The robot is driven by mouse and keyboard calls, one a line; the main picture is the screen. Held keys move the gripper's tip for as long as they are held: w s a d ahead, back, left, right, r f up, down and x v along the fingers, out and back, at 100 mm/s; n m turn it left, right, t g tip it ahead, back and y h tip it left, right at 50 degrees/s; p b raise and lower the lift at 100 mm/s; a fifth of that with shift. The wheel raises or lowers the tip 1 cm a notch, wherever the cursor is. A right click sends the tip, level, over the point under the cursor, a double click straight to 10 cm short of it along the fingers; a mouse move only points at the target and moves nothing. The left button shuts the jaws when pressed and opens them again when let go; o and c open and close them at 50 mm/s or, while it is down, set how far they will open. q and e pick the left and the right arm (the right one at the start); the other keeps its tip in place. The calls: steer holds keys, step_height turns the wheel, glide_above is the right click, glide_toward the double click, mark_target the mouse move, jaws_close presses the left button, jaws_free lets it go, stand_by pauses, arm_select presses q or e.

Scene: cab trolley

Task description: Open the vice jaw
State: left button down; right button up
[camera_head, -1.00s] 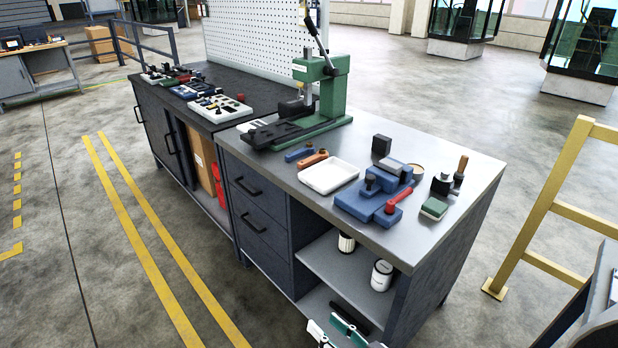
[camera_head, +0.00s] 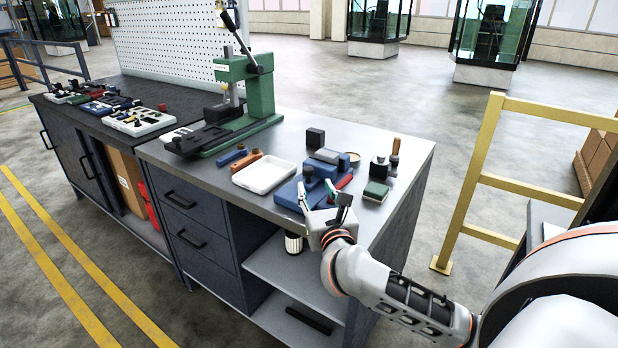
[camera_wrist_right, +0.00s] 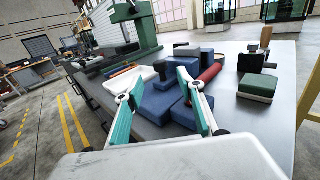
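The blue vice (camera_head: 292,190) stands on the grey bench top near its front edge, with a red handle (camera_head: 343,183) on its right side. It also shows in the wrist view as blue blocks (camera_wrist_right: 165,103), with the red handle (camera_wrist_right: 209,74) behind the right finger. My right gripper (camera_head: 316,190) is at the front of the vice, its two green-lined fingers spread apart. In the wrist view the open fingers (camera_wrist_right: 158,100) have nothing between them that I can see gripped; the vice lies beyond them. My left gripper is out of view.
A white tray (camera_head: 264,174) lies left of the vice. A black block (camera_head: 315,137) stands behind it, and a green-topped block (camera_head: 376,191) lies to the right. A green press (camera_head: 245,88) stands further left. A yellow rail (camera_head: 485,150) stands right of the bench.

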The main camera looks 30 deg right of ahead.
mark_target(309, 173)
steer(key=shift+x, duration=3.9)
jaws_close()
